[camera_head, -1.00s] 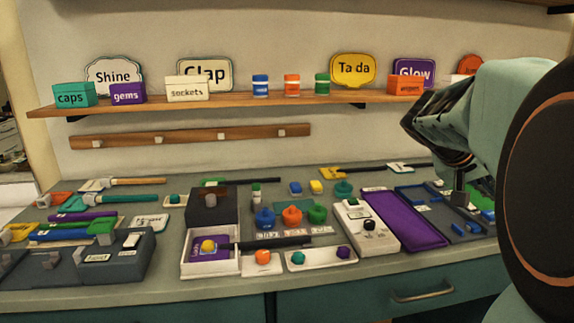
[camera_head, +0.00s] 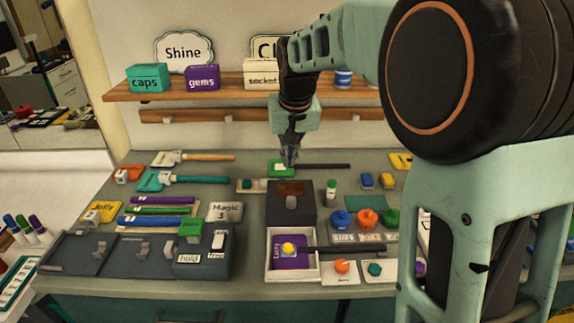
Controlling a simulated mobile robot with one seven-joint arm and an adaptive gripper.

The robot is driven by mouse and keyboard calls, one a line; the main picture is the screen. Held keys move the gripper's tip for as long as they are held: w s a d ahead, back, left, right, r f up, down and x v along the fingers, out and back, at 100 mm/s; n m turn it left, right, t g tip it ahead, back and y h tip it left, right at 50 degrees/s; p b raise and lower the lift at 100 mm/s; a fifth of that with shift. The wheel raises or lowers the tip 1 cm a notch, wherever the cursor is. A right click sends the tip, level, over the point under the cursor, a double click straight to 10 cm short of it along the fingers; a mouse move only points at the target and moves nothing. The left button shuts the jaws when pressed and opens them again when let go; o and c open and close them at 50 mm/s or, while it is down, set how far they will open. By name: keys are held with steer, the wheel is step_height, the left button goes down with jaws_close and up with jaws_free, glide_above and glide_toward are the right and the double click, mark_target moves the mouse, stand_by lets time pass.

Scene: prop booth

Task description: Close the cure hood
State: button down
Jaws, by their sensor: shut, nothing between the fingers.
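The cure hood (camera_head: 279,211) is a dark, box-like cover with a small grey handle (camera_head: 292,203) on it. It stands at the back of an open white tray (camera_head: 268,275), so the tray's front part is uncovered. In the tray a yellow piece (camera_head: 289,249) sits on a purple pad (camera_head: 303,262). A dark rod lies across the tray's right side. My gripper (camera_head: 290,163) points down above the bench, just behind the hood in the picture, near a green block. It is shut and empty. It looks apart from the hood and its handle.
Orange, blue and green pots (camera_head: 367,217) stand right of the hood. A dark fixture (camera_head: 205,247) is at left. The shelf (camera_head: 225,89) runs above; my arm hides the right side.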

glide_above(287, 189)
steer(key=s, duration=0.1)
step_height(287, 189, down, 8)
steer(key=shift+s+d+f, duration=0.1)
steer(key=shift+d, duration=0.05)
steer(key=shift+f, duration=0.4)
steer(key=shift+s+d, duration=0.15)
steer(key=shift+s, duration=0.75)
steer(key=shift+s+d, duration=0.1)
steer(key=shift+s, duration=0.8)
